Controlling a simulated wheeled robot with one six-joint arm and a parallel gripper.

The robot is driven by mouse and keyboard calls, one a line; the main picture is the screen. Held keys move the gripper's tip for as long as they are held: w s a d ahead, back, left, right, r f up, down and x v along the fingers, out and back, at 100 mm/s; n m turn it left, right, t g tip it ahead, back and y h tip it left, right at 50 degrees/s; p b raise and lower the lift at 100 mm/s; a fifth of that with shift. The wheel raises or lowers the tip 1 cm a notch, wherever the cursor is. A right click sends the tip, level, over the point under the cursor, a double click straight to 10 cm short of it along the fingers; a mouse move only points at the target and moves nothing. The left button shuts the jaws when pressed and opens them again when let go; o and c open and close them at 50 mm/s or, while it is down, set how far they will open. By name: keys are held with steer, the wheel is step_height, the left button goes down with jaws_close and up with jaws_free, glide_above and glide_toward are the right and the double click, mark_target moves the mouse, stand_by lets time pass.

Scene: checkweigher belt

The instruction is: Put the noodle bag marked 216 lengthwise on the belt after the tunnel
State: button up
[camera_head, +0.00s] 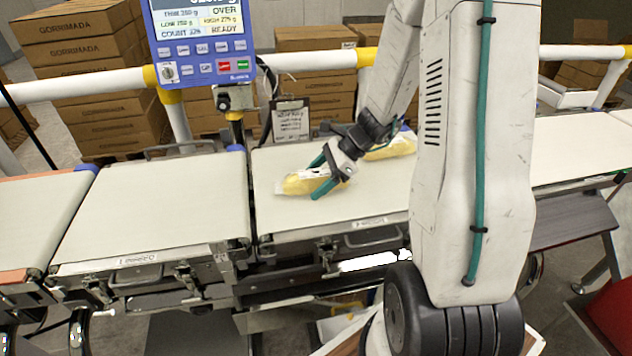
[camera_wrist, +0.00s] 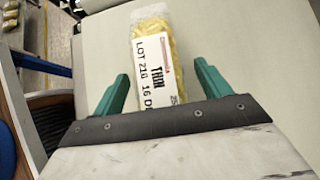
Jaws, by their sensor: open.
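The noodle bag marked 216 (camera_wrist: 152,50), yellow noodles in clear wrap with a white label reading LOT 216, lies flat on the pale belt (camera_head: 285,220). It also shows in the head view (camera_head: 298,184), its long side running roughly left to right along the belt. My gripper (camera_head: 320,174) is open, its teal fingers on either side of the bag's near end. In the wrist view the gripper (camera_wrist: 161,70) shows gaps between both fingers and the bag. Part of the bag's end is hidden behind the gripper. I cannot make out a tunnel.
Another yellow bag (camera_head: 392,147) lies behind my wrist, partly hidden by my arm. A second pale belt (camera_head: 150,205) adjoins at left, clear of objects. A blue display (camera_head: 200,40) on a post stands behind it. Cartons (camera_head: 100,80) and a white rail (camera_head: 300,62) are further back.

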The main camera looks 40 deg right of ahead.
steer(key=shift+a+f, duration=0.15)
steer(key=c, duration=1.2)
steer(key=shift+c, duration=0.2)
